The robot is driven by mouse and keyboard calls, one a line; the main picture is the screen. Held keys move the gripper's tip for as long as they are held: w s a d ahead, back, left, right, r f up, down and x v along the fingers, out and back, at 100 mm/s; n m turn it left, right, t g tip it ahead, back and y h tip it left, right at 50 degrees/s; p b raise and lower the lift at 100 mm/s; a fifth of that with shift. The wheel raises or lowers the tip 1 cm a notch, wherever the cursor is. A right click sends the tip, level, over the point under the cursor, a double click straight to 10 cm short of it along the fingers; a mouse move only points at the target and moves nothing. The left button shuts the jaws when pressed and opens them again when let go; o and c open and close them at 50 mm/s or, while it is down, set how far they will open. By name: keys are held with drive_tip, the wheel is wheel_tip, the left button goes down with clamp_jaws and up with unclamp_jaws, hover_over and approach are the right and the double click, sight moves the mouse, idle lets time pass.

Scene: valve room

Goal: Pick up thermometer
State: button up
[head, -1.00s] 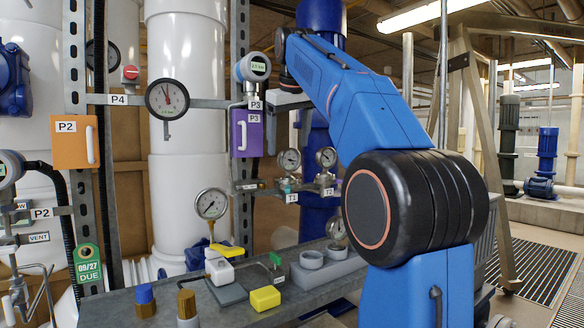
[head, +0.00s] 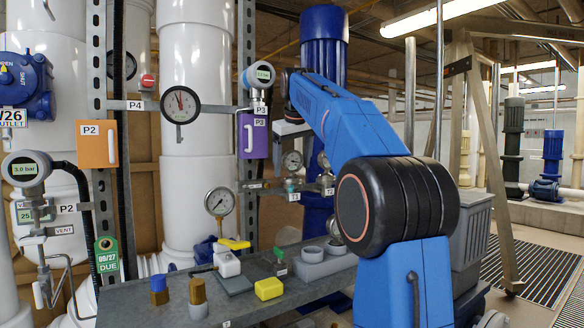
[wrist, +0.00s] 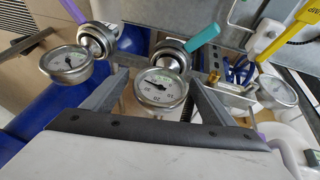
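Two small round dial thermometers hang on the pipe bracket in the head view. The one labelled T2 (head: 323,161) is partly hidden by my arm. In the wrist view, a white-faced dial thermometer (wrist: 162,90) on a fitting with a turquoise handle (wrist: 203,33) sits between the fingers of my gripper (wrist: 160,76). The fingers are apart, with a gap on each side of the dial. Another dial (wrist: 68,62) with a purple handle is outside the left finger.
A larger gauge (head: 220,202) stands left of the thermometers; a purple box (head: 253,136) hangs nearby. The grey bench (head: 140,300) below holds a yellow block (head: 269,289), a grey two-cup holder (head: 322,262) and several small parts. A dark blue pipe (head: 324,50) rises behind my arm.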

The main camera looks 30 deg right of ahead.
drive_tip(key=c, duration=1)
drive_tip(key=shift+o, duration=0.3)
drive_tip(key=shift+r, duration=0.1)
drive_tip(key=shift+r, duration=3.4)
drive_tip(key=s+a, duration=0.3)
drive_tip(key=s, duration=0.5)
drive_tip(key=s+a, duration=0.4)
drive_tip(key=s, duration=0.4)
drive_tip(key=shift+s, duration=0.3)
drive_tip(key=shift+a, duration=0.1)
drive_tip(key=o, duration=0.4)
drive_tip(key=c, duration=0.4)
drive_tip(key=shift+r, duration=0.1)
